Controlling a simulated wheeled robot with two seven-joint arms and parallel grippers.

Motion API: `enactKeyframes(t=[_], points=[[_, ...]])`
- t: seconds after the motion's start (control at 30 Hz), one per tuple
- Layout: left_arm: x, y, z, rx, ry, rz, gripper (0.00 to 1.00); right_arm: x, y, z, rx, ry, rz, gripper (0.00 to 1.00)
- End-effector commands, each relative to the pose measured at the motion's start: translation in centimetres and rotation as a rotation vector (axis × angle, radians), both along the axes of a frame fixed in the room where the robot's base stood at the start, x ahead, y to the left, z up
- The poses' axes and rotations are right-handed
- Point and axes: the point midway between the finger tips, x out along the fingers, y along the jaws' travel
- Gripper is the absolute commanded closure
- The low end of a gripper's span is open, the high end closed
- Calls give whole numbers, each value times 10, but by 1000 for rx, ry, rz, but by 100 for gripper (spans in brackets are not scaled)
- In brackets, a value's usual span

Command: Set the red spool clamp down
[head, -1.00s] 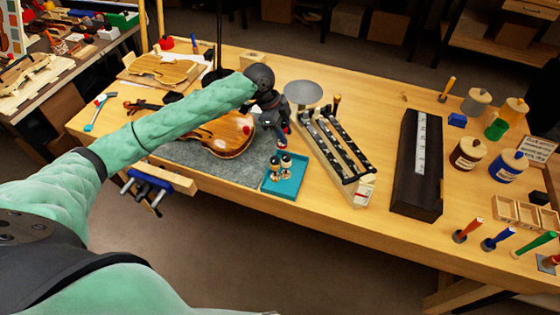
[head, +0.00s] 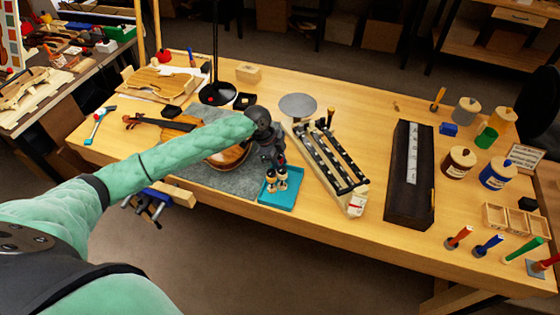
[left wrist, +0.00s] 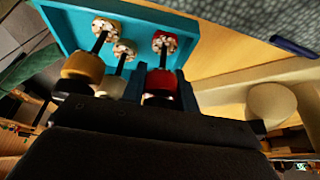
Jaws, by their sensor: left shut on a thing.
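My left gripper (left wrist: 160,86) is shut on the red spool clamp (left wrist: 162,80), with one finger on each side of it in the left wrist view. The clamp has a speckled cork pad on a dark rod. The head view shows my left gripper (head: 277,162) low over the teal tray (head: 279,200); the red clamp is not clear there. The tray also shows in the left wrist view (left wrist: 62,22). A tan spool clamp (left wrist: 82,67) and a pale one (left wrist: 111,86) stand beside the red one. I cannot tell whether the red clamp touches the tray.
The violin (head: 228,158) lies on the grey mat (head: 236,182) left of the tray, partly behind my arm. A pale rack with dark rails (head: 330,160) stands to the right, with a grey disc (head: 298,105) behind it. A dark case (head: 410,180) lies further right.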

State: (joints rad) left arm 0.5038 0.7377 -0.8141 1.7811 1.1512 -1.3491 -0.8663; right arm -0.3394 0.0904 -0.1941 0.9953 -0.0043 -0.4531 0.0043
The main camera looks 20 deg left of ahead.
Motion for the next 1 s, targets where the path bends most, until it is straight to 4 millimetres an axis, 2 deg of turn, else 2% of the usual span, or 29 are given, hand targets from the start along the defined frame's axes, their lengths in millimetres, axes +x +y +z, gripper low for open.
enactKeyframes(t=[0.17,0.2,0.23,0.57,0.67,0.73,0.83,1.0], points=[[0,0,-3,0,0,0,94,1,0,0,0,-1,0,64],[0,0,-2,0,0,0,65,2,0,1,0,-2,0,64],[0,0,-2,0,0,0,61,2,0,1,-1,-2,0,64],[0,0,0,0,-1,0,61,3,-2,2,-1,-3,0,64],[1,3,5,1,-2,0,61,1,-3,-4,-3,3,0,64],[1,7,13,1,-3,0,61,4,0,-4,-2,5,0,64],[1,14,29,1,-3,0,61,21,10,7,7,-10,-1,64],[1,26,58,1,-4,0,61,33,19,24,12,4,-8,64]])
